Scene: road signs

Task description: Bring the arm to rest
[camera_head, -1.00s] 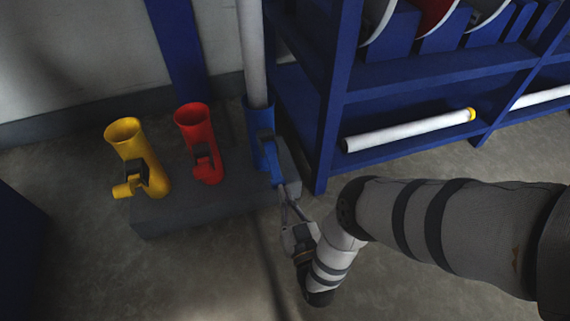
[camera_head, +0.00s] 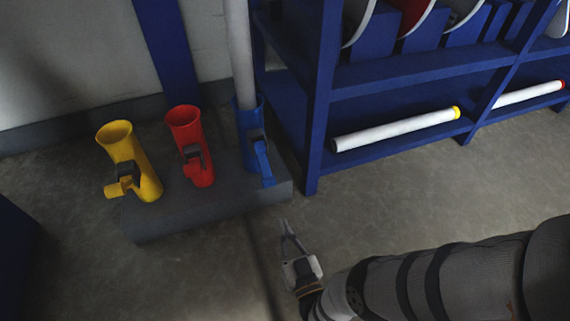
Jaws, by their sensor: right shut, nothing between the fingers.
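My right gripper (camera_head: 284,226) is shut and empty, over the floor just in front of the grey base block. My right arm (camera_head: 440,275) comes in from the lower right. The gripper is apart from the blue holder (camera_head: 249,130), whose lever (camera_head: 263,162) points down on its front. A white pole (camera_head: 238,50) stands upright in the blue holder. My left gripper does not show.
A red holder (camera_head: 187,130) and a yellow holder (camera_head: 121,148) stand empty on the grey block (camera_head: 175,222). A blue shelf (camera_head: 390,75) at the right bears a white pole with a yellow end (camera_head: 395,130) and another with a red end (camera_head: 530,95). Floor in front is clear.

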